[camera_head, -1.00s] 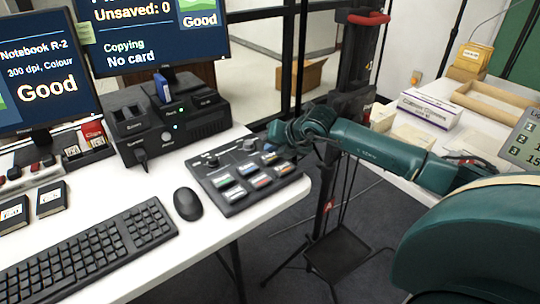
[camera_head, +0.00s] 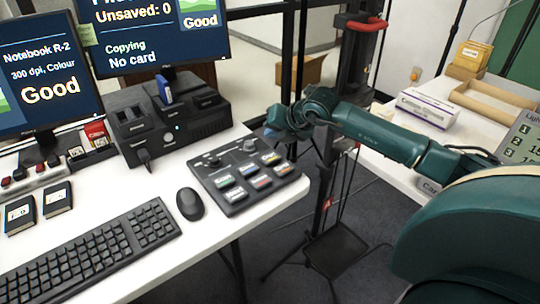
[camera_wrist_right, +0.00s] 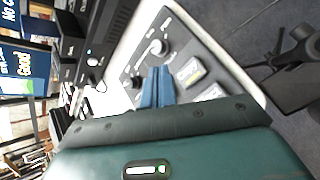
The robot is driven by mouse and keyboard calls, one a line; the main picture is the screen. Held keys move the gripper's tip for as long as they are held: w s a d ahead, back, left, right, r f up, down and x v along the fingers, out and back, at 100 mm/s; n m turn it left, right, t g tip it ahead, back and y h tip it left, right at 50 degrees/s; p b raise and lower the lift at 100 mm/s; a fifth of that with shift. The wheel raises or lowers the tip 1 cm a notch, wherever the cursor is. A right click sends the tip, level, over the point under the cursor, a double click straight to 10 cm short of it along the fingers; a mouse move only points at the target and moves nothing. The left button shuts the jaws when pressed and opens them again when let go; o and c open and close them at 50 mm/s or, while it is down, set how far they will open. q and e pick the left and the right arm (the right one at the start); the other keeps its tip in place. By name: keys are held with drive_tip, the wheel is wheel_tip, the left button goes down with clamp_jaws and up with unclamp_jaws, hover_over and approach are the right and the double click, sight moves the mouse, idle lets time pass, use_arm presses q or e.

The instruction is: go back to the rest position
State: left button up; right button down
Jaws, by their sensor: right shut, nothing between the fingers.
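The fingers look apart from the panel, though the distance is hard to tell. My left gripper is not in view.
The white desk (camera_head: 110,222) holds a keyboard (camera_head: 85,255), a mouse (camera_head: 190,204), the control panel (camera_head: 245,177) and a black dock (camera_head: 165,130). A black stand (camera_head: 335,250) rises beside the desk. A second table with a white and purple box (camera_head: 427,108) stands at right.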

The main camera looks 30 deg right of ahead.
drive_tip(key=shift+a, duration=0.1)
idle(0.5)
